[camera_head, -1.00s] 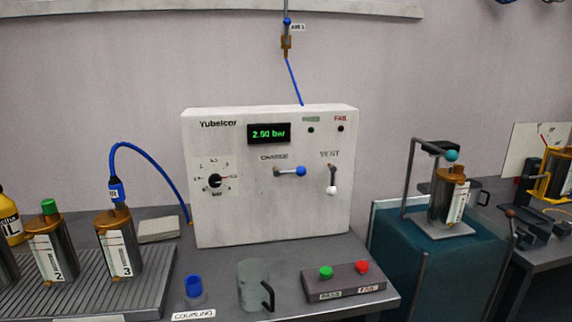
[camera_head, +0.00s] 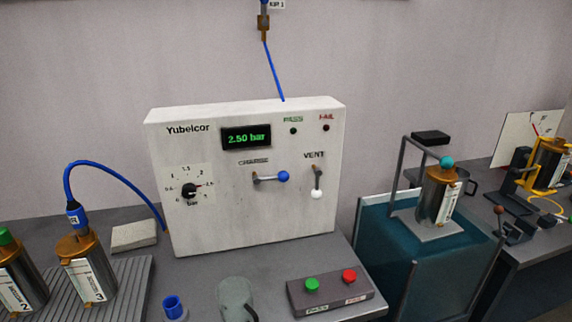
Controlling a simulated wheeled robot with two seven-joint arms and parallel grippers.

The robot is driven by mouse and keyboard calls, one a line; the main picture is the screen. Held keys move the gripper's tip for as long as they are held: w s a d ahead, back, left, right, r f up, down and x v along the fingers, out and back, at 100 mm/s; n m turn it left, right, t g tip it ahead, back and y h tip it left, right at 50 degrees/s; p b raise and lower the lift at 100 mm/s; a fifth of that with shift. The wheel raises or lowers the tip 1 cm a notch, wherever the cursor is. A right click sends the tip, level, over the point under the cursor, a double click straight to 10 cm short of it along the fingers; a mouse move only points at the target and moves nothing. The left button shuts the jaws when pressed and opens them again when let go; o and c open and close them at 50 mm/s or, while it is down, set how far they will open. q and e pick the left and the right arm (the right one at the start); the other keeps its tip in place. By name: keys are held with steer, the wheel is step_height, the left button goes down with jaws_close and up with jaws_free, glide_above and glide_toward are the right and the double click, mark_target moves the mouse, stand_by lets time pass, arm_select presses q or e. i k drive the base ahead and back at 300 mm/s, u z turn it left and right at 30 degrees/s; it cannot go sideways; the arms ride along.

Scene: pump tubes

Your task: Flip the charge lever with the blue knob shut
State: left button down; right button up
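The charge lever's blue knob (camera_head: 284,176) is on the front of the white Yubelcor panel (camera_head: 200,235), under the CHARGE label. The lever lies roughly horizontal, with its knob to the right of its pivot. The vent lever's white knob (camera_head: 317,194) points down beside it. The display (camera_head: 246,138) reads 2.50 bar. A blue hose runs from the panel's left side to the blue coupling (camera_head: 76,213) on tube 3 (camera_head: 88,271). Neither of my grippers shows in the view.
A box with a green button (camera_head: 312,285) and a red button (camera_head: 349,276) sits in front of the panel. A teal cart (camera_head: 385,240) stands at right.

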mark_target(284, 176)
steer(key=u, duration=0.6)
steer(key=k, duration=1.35)
steer(key=u, duration=0.2)
steer(key=i, duration=0.45)
steer(key=z, duration=1.25)
steer(key=i, duration=0.8)
steer(key=z, duration=0.1)
